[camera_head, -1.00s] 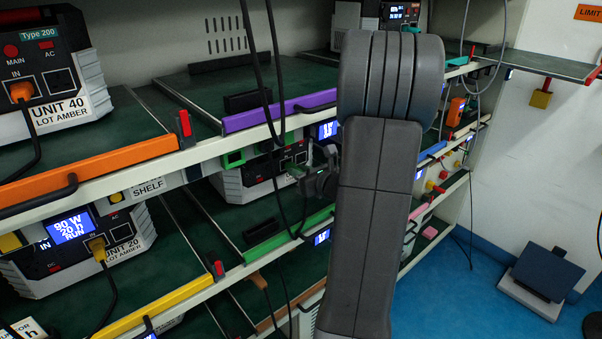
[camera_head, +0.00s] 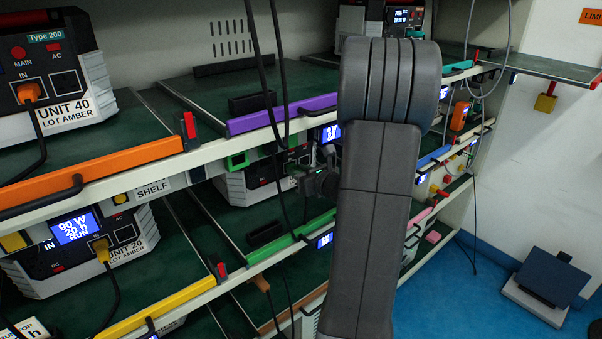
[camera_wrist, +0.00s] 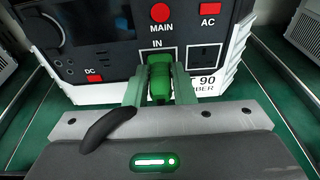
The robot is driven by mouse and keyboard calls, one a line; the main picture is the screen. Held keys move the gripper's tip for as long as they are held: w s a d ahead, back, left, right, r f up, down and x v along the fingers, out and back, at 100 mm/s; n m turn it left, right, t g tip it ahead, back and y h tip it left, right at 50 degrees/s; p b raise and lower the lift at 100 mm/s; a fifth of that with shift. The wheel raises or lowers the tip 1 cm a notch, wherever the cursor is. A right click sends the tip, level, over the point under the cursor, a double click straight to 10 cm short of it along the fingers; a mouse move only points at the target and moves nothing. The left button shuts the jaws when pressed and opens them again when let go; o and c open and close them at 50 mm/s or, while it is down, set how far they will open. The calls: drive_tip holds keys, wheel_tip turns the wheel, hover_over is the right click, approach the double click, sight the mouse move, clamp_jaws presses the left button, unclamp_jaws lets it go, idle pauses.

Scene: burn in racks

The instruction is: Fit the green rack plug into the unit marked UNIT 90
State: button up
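The unit marked 90 (camera_wrist: 105,75) fills the top of the wrist view, its label partly hidden by a finger. It has a red MAIN button, a red AC switch and a port marked IN. The green rack plug (camera_wrist: 160,84) stands upright at the IN port, between the two fingers of my gripper (camera_wrist: 160,92), which is shut on it. The plug's front end meets the port area; how deep it sits cannot be told. In the head view, my gripper (camera_head: 322,178) is at the middle shelf before a white-and-black unit (camera_head: 262,180), mostly hidden by my arm.
Other units on the shelves include UNIT 40 (camera_head: 50,80) and UNIT 20 (camera_head: 85,245), with plugs in. Dark cables (camera_head: 258,70) hang before the shelves. Coloured shelf edges, such as the purple one (camera_head: 282,113) and green one (camera_head: 290,238), border the bays.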

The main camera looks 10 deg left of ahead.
drive_tip(key=o, duration=0.4)
drive_tip(key=shift+a, duration=0.15)
drive_tip(key=shift+c, duration=0.2)
drive_tip(key=v, duration=1.4)
